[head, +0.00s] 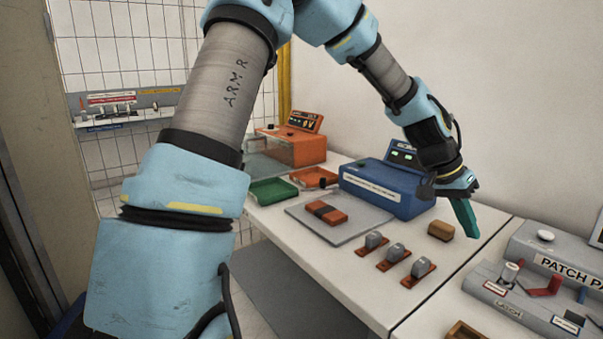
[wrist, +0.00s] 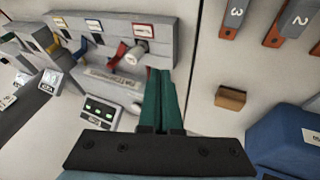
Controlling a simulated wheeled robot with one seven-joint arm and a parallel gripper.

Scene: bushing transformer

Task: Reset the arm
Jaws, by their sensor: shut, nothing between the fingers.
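My gripper (head: 465,217) has teal fingers and hangs above the white table, near the seam between two table sections. In the wrist view the fingers (wrist: 162,100) lie closed together with nothing between them. My blue and grey arm reaches across the head view from the left foreground, up over the top, then down to the right. The gripper is beside the blue machine (head: 385,186) and above the small brown block (head: 441,230), apart from both.
The patch panel (head: 555,262) stands at the right. Several grey-topped pieces on orange bases (head: 393,255) are at the table's middle. A grey mat (head: 310,227) holds an orange and black block (head: 326,212). A green tray (head: 273,190) and an orange machine (head: 297,143) are farther back.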

